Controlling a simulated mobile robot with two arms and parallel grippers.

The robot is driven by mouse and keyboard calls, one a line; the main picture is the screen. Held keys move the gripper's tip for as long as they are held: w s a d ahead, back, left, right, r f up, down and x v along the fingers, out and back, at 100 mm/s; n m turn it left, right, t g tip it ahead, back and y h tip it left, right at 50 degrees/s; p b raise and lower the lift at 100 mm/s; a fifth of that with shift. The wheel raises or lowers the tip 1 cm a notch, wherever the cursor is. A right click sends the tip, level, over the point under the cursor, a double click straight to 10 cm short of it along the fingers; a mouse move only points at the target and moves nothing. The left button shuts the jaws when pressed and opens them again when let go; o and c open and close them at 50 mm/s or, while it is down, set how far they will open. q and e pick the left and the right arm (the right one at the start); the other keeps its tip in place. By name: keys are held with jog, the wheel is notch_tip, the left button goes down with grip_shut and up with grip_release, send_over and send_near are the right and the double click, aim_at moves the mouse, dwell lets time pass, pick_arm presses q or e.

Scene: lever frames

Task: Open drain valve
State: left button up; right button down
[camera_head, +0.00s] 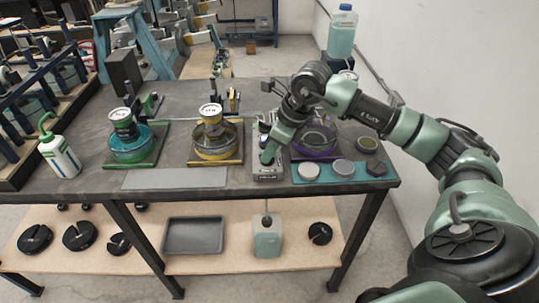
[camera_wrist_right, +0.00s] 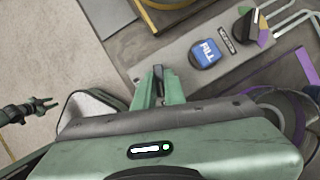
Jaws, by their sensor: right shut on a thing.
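My right gripper (camera_head: 268,156) is low at the bench's front edge, over a small grey valve block (camera_head: 268,173) with a label I cannot read. In the right wrist view the green fingers (camera_wrist_right: 160,88) are close together around a small dark part, seemingly the valve's handle, mostly hidden between them. My left gripper is not in the head view.
A blue-green mat (camera_head: 384,182) with round pieces lies front right. A grey plate (camera_head: 175,180) lies at the front.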

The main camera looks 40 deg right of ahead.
jog(key=m+h+b, duration=0.1)
jog(key=m, duration=0.1)
jog(key=m+t+h+b, duration=0.1)
jog(key=m+b, duration=0.1)
jog(key=m, duration=0.1)
jog(key=shift+a+m, duration=0.2)
jog(key=shift+m, duration=0.1)
jog(key=m+h, duration=0.1)
jog(key=m, duration=0.1)
jog(key=m+b, duration=0.1)
jog(key=m, duration=0.1)
jog(key=shift+w+r+m+h+b, duration=0.1)
jog(key=shift+r+m+h+b, duration=0.05)
jog(key=shift+m+h+b, duration=0.2)
jog(key=shift+m, duration=0.25)
jog(key=c, duration=1.5)
grip_release()
jog(key=shift+c, duration=0.2)
jog(key=shift+o, duration=0.3)
jog(key=shift+a, duration=0.1)
jog(key=v, duration=0.7)
jog(key=shift+r, duration=0.35)
